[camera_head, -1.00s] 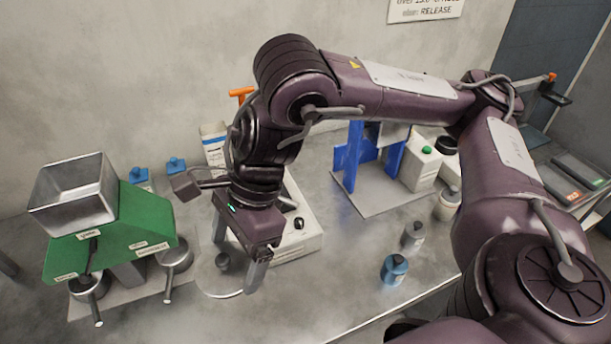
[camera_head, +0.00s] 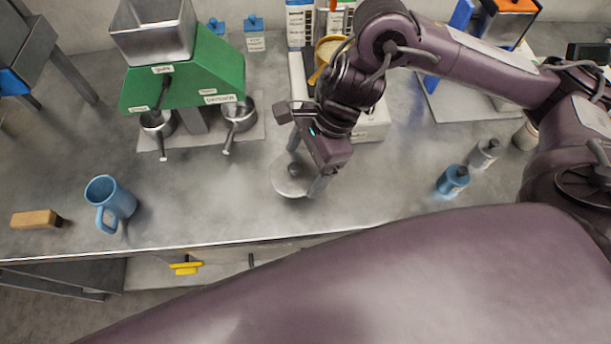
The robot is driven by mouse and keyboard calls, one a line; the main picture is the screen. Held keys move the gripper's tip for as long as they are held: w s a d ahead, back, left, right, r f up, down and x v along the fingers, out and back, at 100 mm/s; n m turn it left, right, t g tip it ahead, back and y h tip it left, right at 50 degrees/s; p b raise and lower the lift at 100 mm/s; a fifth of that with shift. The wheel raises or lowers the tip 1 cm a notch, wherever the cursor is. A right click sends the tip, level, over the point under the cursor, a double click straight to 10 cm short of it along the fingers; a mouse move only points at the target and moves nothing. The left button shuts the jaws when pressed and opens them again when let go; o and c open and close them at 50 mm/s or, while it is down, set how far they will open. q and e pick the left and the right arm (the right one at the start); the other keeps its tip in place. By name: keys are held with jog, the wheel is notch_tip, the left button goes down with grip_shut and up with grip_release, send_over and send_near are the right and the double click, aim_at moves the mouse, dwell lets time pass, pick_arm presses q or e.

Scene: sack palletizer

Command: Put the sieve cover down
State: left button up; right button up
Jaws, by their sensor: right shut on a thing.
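A flat round grey disc with a dark knob, which I take for the sieve cover (camera_head: 283,186), is low over the grey worktop at the middle. My right gripper (camera_head: 307,164) is at the disc, pointing down, with one finger by its right edge and the other behind the knob. It is shut on the cover, but the exact contact is partly hidden. I cannot tell whether the cover touches the worktop. My left gripper is not in view.
A green stand (camera_head: 205,70) with a metal hopper (camera_head: 155,35) and two handled cups is at the back left. A blue mug (camera_head: 112,200) and a wood-handled brush (camera_head: 35,219) lie left. Small bottles (camera_head: 453,180) stand right. The worktop's front edge (camera_head: 200,250) is close below.

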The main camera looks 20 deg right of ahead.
aim_at(311, 168)
jog(key=shift+f, duration=3.15)
jog(key=o, duration=0.9)
jog(key=shift+r, duration=0.1)
jog(key=shift+c, duration=0.2)
jog(key=shift+r, duration=0.3)
jog(key=v, duration=1.1)
jog(key=shift+d+r, duration=0.15)
jog(key=shift+r, duration=0.2)
